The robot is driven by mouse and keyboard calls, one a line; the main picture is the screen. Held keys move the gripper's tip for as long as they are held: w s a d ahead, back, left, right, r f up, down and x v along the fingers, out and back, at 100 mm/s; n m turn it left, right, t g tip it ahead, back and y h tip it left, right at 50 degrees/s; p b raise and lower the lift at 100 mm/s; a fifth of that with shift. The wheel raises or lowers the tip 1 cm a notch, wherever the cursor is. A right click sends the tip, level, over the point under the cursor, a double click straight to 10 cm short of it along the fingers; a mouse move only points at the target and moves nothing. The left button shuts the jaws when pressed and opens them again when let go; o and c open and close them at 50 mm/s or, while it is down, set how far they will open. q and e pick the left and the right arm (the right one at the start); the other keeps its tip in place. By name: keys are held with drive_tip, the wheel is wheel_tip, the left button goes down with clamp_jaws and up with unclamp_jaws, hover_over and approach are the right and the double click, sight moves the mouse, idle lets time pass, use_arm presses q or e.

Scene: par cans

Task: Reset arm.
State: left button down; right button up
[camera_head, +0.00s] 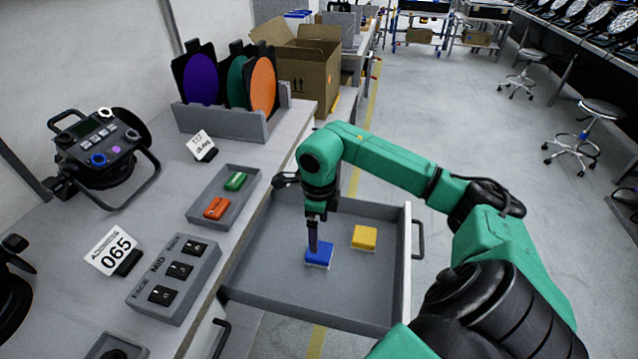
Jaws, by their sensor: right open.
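My right arm, green and black, comes in from the lower right and bends down over an open grey drawer (385,295). My right gripper (314,248) points down, with its fingertips at or just above a blue block with a pale base (319,257) in the drawer. The fingers overlap the block in this view, so I cannot tell whether they touch it. The gripper is open. A yellow block (364,237) lies to the right of the blue one in the drawer. My left gripper is not in view.
The bench on the left holds a switch box (172,284), a number card (110,250), a tray (226,195) with green and orange pieces, a lamp (100,150), a filter rack (225,120) and a cardboard box (310,75).

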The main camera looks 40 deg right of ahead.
drive_tip(key=shift+r, duration=1.75)
